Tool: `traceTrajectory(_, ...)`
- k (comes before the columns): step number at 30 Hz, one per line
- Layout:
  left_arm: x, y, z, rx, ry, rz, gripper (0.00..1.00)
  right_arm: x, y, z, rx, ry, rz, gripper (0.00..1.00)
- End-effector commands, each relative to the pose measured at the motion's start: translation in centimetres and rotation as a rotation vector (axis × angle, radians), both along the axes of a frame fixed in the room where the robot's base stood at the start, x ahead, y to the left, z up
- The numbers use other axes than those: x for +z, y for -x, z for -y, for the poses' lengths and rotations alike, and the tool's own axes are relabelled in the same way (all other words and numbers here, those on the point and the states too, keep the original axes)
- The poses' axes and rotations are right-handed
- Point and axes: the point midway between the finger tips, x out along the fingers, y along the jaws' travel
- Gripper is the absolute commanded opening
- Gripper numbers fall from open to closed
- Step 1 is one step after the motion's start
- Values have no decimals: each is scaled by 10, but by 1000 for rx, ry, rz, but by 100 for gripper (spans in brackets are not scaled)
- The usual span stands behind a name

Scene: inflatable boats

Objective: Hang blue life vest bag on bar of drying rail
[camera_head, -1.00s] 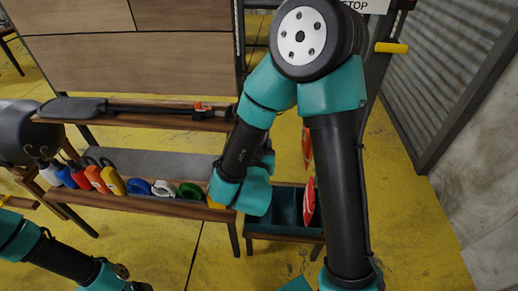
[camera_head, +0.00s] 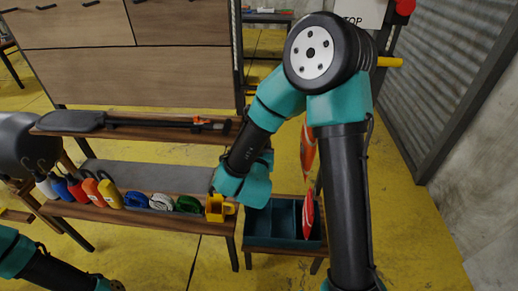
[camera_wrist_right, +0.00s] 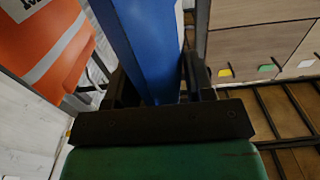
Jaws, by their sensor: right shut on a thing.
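In the right wrist view, a long blue thing (camera_wrist_right: 150,45), apparently the blue life vest bag, stands between the fingers of my right gripper (camera_wrist_right: 162,88). The gripper is shut on it; the bag's upper end runs out of the picture. In the head view, my right arm's own links hide the right gripper and the held bag. My left arm shows at the lower left of the head view, but its gripper is not visible. I cannot make out the drying rail's bar for certain in either view.
An orange vest (camera_wrist_right: 40,45) hangs close left of the held bag. The bench (camera_head: 150,214) carries several coloured bottle-like items, coiled bundles and a yellow mug (camera_head: 217,207). A dark teal crate (camera_head: 268,222) stands right of it. A metal wall (camera_head: 445,70) bounds the right.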

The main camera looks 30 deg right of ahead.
Motion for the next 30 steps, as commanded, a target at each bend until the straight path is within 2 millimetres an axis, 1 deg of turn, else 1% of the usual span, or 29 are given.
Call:
traceTrajectory(27,0,0,0,0,0,0,79,0,-46,33,-2,0,2,13)
traceTrajectory(30,0,0,0,0,0,0,79,-7,-45,32,0,2,-1,13)
